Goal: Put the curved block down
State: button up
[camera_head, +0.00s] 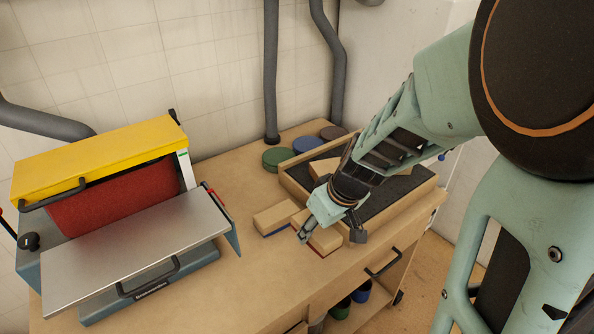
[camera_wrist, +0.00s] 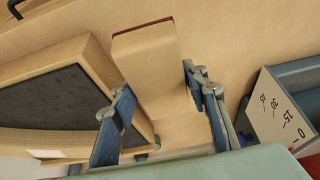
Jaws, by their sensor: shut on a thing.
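The curved block (camera_head: 322,239) is pale wood with a red underside. In the head view it sits between the fingers of my gripper (camera_head: 331,236), over the bench just in front of the tray. In the wrist view the block (camera_wrist: 145,60) runs between the two fingers of my gripper (camera_wrist: 160,98), with a thin red edge at its far end. The fingers are shut on its sides. Parts of the block are hidden by the fingers, and its curve is hard to make out. I cannot tell whether it touches the bench.
A similar block with a blue underside (camera_head: 276,218) lies close on the left. A dark-lined wooden tray (camera_head: 376,213) holding wooden pieces stands behind. A sander (camera_head: 113,190) with a metal table fills the left. Several coloured discs (camera_head: 291,150) lie at the back. Bare bench (camera_head: 240,285) lies in front.

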aim_at(319, 238)
jog(key=a+f, duration=0.2)
jog(key=shift+w+f, duration=0.2)
jog(key=shift+f, duration=0.1)
jog(key=shift+a+f+b, duration=0.15)
jog(key=shift+f+b, duration=0.65)
jog(key=shift+f, duration=0.75)
jog(key=shift+f, duration=0.2)
jog(key=o, duration=1.2)
jog(key=p+v, duration=0.6)
jog(key=v, duration=0.4)
jog(key=shift+r, duration=0.45)
jog(key=shift+s+r+p, duration=0.3)
jog(key=shift+r+p, duration=0.1)
jog(key=shift+r, duration=0.3)
